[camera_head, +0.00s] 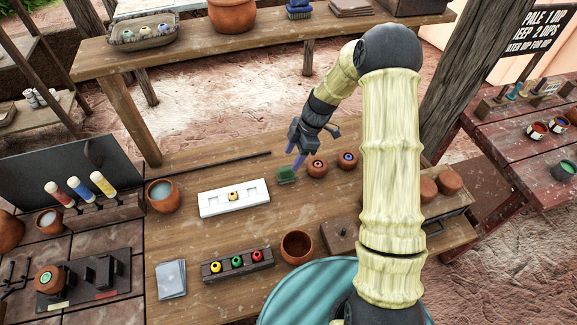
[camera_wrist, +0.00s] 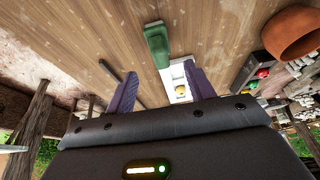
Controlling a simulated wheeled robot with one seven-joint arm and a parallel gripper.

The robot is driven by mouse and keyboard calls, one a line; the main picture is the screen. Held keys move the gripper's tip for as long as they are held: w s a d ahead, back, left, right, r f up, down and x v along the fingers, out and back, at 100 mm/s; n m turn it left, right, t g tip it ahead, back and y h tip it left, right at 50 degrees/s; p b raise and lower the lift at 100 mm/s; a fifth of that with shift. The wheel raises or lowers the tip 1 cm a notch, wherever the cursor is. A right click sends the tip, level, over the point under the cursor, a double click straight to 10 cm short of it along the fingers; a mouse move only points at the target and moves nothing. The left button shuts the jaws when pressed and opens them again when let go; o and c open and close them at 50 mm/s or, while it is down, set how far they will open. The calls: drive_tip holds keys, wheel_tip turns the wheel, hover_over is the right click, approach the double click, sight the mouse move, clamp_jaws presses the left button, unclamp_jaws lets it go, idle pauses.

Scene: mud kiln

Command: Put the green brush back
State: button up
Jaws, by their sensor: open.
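The green brush (camera_head: 287,174) lies on the wooden table, right of the white tray. It also shows in the wrist view (camera_wrist: 157,45), ahead of the fingers. My gripper (camera_head: 299,163) is open, its purple fingers pointing down close to the brush; in the wrist view its two fingers (camera_wrist: 163,76) stand apart with nothing held between them. I cannot tell whether a finger touches the brush. On the left, a rack (camera_head: 98,212) holds upright red, blue and yellow handled tools.
A white tray (camera_head: 234,208) with a small yellow piece is left of the brush. Two small clay pots (camera_head: 317,166) stand close right of it. A clay bowl (camera_head: 297,246) and a rack of coloured pots (camera_head: 237,265) are nearer. A long dark rod (camera_head: 222,163) lies behind.

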drive_tip(key=v, duration=0.5)
drive_tip(key=shift+r+b, duration=0.15)
drive_tip(key=shift+b, duration=0.25)
drive_tip(key=s+d+r+m+t+h, duration=0.1)
drive_tip(key=s+d+r+m, duration=0.1)
drive_tip(key=s+m, duration=0.4)
drive_tip(key=s+d+r+m+t+h, duration=0.1)
drive_tip(key=s+d+r+m+h, duration=0.1)
drive_tip(key=s+r+m, duration=0.2)
drive_tip(key=s+d+r+m+t+h, duration=0.1)
drive_tip(key=s+d+r+m, duration=0.1)
drive_tip(key=s+m, duration=0.8)
drive_tip(key=shift+s+d+r+t, duration=0.25)
drive_tip(key=shift+r+t, duration=0.15)
drive_tip(key=shift+r, duration=0.25)
